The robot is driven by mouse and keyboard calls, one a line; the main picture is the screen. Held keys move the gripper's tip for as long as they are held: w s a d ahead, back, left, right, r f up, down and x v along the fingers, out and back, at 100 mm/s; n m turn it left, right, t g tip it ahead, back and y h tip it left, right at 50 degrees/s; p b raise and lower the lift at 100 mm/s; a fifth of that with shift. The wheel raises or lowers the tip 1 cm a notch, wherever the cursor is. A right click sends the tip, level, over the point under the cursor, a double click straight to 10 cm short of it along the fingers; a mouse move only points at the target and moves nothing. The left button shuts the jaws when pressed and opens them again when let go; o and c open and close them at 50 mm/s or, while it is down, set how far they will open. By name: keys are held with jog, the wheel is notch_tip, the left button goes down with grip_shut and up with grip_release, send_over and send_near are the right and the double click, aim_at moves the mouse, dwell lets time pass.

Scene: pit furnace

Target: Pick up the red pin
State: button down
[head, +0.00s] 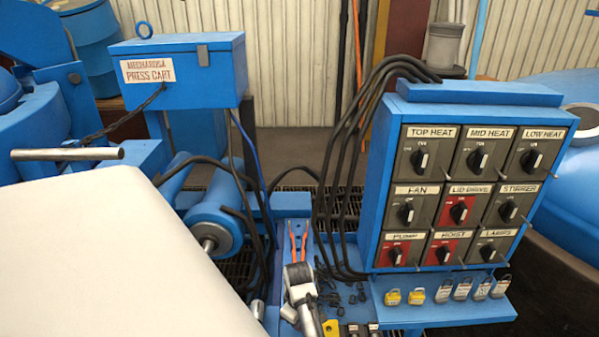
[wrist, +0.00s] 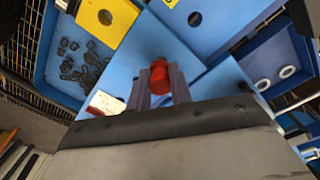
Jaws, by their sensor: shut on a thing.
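The red pin (wrist: 159,75) is a short, bright red piece in the middle of the wrist view. My gripper (wrist: 160,78) has its two grey fingers on either side of the pin and is shut on it. Blue surfaces lie beyond the pin in that view; whether it touches them I cannot tell. The lower part of the pin is hidden by the fingers and the dark gripper body. I cannot make out the pin or the gripper's fingers in the head view.
A blue control panel (head: 388,195) with labelled switches stands right, with padlocks (head: 443,293) on its ledge. Black cables hang beside it. A blue press cart box (head: 200,80) stands left.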

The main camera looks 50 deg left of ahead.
notch_tip(320, 180, up, 7)
jog(key=shift+r+b, duration=0.15)
jog(key=shift+b, duration=0.25)
notch_tip(320, 180, up, 11)
jog(key=p, duration=0.7)
